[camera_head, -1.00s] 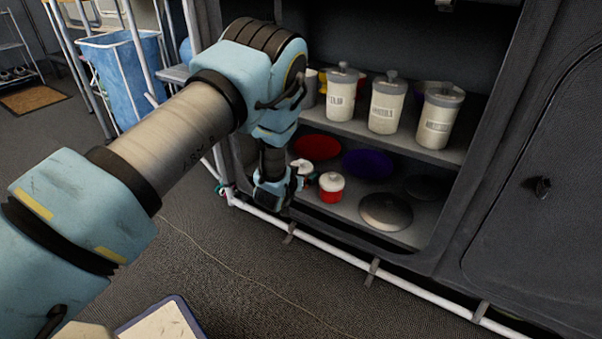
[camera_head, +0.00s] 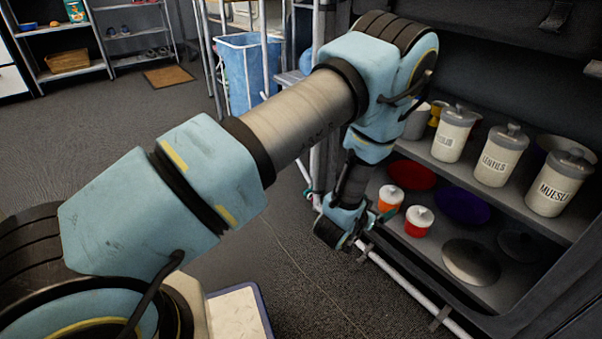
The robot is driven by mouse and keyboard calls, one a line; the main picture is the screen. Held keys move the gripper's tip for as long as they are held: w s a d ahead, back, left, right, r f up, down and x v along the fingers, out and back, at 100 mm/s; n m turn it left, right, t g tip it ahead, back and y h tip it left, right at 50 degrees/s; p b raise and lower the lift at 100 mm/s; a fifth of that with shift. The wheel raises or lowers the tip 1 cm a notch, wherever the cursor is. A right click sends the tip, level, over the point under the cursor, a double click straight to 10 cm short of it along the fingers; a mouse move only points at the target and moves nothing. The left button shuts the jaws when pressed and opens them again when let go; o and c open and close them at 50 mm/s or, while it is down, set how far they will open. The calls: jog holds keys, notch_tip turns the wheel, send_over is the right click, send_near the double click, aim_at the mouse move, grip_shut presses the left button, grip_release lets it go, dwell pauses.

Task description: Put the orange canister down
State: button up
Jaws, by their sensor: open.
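The orange canister (camera_head: 390,199) with a white lid stands upright on the lower shelf (camera_head: 418,243) of the dark cabinet, close to its left front edge. My gripper (camera_head: 374,217) is open, at the front left of the canister and just outside the shelf. The fingertips are small and partly dark, so the exact gap to the canister is hard to tell. A red canister (camera_head: 418,222) with a white lid stands to the right of the orange one.
A red plate (camera_head: 412,175), a purple plate (camera_head: 462,205) and a grey lid (camera_head: 471,262) lie on the lower shelf. Labelled white jars (camera_head: 500,158) stand on the shelf above. A white rail (camera_head: 400,285) runs along the cabinet's front. The floor (camera_head: 300,265) before it is clear.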

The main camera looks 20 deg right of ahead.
jog(key=w+a+r+n+t+y, duration=0.1)
jog(key=w+a+r+n+y, duration=0.1)
jog(key=w+a+r+y, duration=0.3)
jog(key=w+a+r+n, duration=0.2)
jog(key=w+a+r, duration=0.1)
jog(key=w+a, duration=0.45)
jog(key=w+a+r+n+g+y, duration=0.1)
jog(key=w+a+r+n+y, duration=0.15)
jog(key=a, duration=0.55)
jog(key=w+a+r+n+y, duration=0.1)
jog(key=a+r+y, duration=0.1)
jog(key=a+r, duration=0.35)
jog(key=s+a+r+n+g, duration=0.1)
jog(key=s+a+r, duration=0.1)
jog(key=s+a, duration=0.2)
jog(key=s+a+r+n+g+y, duration=0.1)
jog(key=s+a, duration=0.4)
jog(key=a, duration=0.6)
jog(key=s+a+r+n+g+y, duration=0.1)
jog(key=s+a+r, duration=0.3)
jog(key=a, duration=0.4)
jog(key=shift+s+r+n+g, duration=0.25)
jog(key=shift+n+g, duration=0.1)
jog(key=shift+g, duration=0.45)
jog(key=shift+a+r+y, duration=0.1)
jog(key=shift+y, duration=0.15)
